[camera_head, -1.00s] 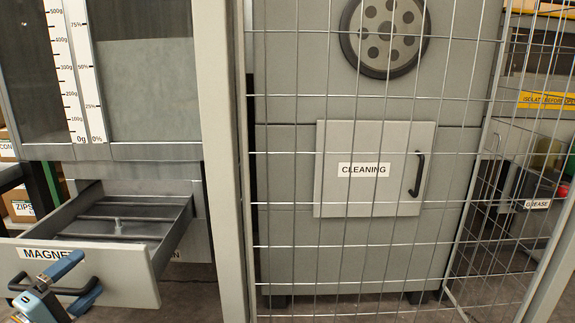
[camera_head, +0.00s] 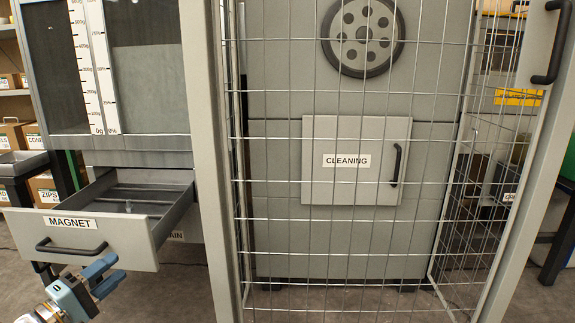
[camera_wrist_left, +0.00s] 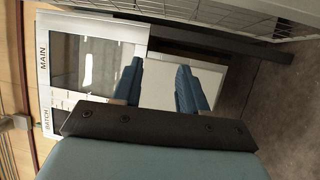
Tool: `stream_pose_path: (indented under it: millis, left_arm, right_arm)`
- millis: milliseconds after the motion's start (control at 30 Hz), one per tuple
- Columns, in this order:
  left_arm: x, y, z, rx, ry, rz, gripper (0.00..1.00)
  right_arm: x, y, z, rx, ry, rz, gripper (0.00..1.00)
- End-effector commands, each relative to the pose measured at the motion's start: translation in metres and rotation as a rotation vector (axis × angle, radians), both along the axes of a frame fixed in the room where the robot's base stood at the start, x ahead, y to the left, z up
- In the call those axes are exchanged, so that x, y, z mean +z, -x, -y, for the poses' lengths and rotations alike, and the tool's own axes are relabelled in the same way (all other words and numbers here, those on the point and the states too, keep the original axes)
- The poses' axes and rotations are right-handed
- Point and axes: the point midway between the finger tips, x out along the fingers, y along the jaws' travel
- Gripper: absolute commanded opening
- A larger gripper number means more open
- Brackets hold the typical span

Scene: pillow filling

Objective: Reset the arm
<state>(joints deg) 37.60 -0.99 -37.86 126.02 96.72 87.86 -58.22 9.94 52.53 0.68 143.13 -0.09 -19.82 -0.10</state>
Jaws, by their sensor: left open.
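My left gripper (camera_head: 108,276) is at the lower left of the head view, just below and right of the black handle (camera_head: 72,248) of the open drawer labelled MAGNET (camera_head: 135,230). The jaws are open with nothing between them, and they look clear of the handle. In the left wrist view the two blue fingers (camera_wrist_left: 158,88) stand apart in front of a pale panel with a dark screen (camera_wrist_left: 82,62) and MAIN and BATCH labels. My right gripper is not in view.
A wire mesh fence (camera_head: 345,235) with a grey post (camera_head: 205,170) stands right of the drawer. Behind it is a cabinet with a CLEANING door (camera_head: 340,190). Boxes (camera_head: 42,190) sit on shelves at the left. Bare floor (camera_head: 185,285) shows below the drawer.

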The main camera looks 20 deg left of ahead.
Motion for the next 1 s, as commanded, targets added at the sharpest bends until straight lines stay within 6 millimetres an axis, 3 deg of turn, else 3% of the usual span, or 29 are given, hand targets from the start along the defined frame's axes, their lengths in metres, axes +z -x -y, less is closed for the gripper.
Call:
stream_pose_path:
  millis: [267, 567, 733, 833, 900, 1000]
  left_arm:
    - [-0.046, -0.024, 0.027, -0.096, 0.07, -0.157, 0.42]
    - [-0.136, -0.05, 0.091, -0.286, 0.155, -0.489, 0.42]
    - [-0.222, -0.045, 0.162, -0.475, 0.148, -0.837, 0.42]
    - [-0.288, -0.021, 0.216, -0.625, 0.048, -1.118, 0.42]
    - [-0.331, 0.003, 0.249, -0.732, -0.102, -1.298, 0.42]
    - [-0.382, 0.029, 0.284, -0.855, -0.409, -1.435, 0.42]
  right_arm:
    - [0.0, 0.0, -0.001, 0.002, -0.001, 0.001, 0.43]
    - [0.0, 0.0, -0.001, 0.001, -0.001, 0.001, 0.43]
    - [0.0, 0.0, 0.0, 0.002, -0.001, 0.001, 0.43]
    - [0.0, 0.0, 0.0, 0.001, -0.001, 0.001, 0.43]
    - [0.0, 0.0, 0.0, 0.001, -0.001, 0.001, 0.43]
    - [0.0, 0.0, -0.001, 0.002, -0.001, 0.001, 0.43]
